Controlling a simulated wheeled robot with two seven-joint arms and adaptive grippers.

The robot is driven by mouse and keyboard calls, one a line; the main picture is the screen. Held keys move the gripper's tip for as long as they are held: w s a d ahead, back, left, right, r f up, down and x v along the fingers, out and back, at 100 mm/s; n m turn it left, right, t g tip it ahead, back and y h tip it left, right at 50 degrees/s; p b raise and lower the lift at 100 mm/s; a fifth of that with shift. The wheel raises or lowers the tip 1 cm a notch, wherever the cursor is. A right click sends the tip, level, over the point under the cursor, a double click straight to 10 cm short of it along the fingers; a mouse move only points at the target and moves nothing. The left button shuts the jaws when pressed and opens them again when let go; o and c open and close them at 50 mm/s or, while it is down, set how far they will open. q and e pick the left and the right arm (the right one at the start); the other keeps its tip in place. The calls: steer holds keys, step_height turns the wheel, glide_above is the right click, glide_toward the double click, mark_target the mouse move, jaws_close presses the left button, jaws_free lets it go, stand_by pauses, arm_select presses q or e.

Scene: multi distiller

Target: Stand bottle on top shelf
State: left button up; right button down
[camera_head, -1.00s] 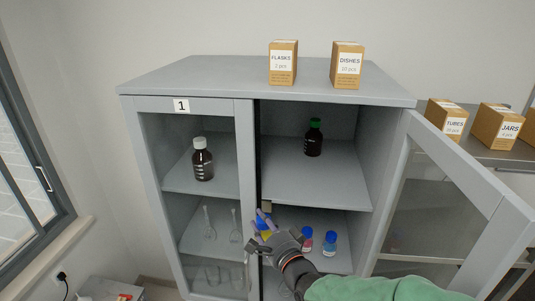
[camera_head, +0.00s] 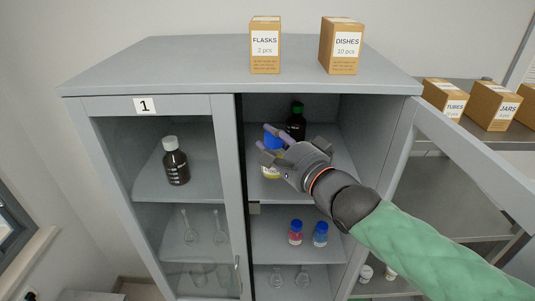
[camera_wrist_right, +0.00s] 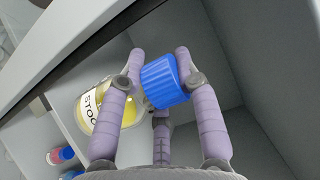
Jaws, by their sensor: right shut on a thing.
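My right gripper (camera_head: 272,146) is inside the open right half of the cabinet at top-shelf height. It is shut on the blue cap of a bottle (camera_head: 270,170) with yellow contents. In the right wrist view the fingers (camera_wrist_right: 160,75) close around the blue cap (camera_wrist_right: 164,82), and the labelled yellow bottle (camera_wrist_right: 100,108) hangs below it. The top shelf (camera_head: 328,160) holds a dark bottle with a green cap (camera_head: 297,122), behind the gripper. I cannot tell whether the held bottle touches the shelf. My left gripper is not in view.
The right glass door (camera_head: 460,150) stands open. A closed glass door covers the left half, with a white-capped dark bottle (camera_head: 175,164) behind it. Red (camera_head: 296,233) and blue (camera_head: 320,235) small bottles stand on the shelf below. Boxes (camera_head: 265,48) sit on top.

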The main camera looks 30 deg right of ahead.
steer(key=w+d+f, duration=0.2)
steer(key=w+f, duration=0.1)
steer(key=f, duration=0.1)
steer(key=w+d+f+p, duration=0.1)
steer(key=w+d+f, duration=0.1)
steer(key=w+f, duration=0.2)
steer(key=w+d+f+p, duration=0.1)
steer(key=w+d+f, duration=0.1)
steer(key=w+f, duration=0.1)
steer(key=shift+w+d+f, duration=0.2)
steer(key=shift+d+f, duration=0.15)
steer(key=shift+f, duration=0.2)
steer(key=shift+s, duration=0.1)
steer(key=shift+f, duration=0.1)
steer(key=shift+f, duration=0.15)
steer(key=c, duration=0.9)
jaws_free()
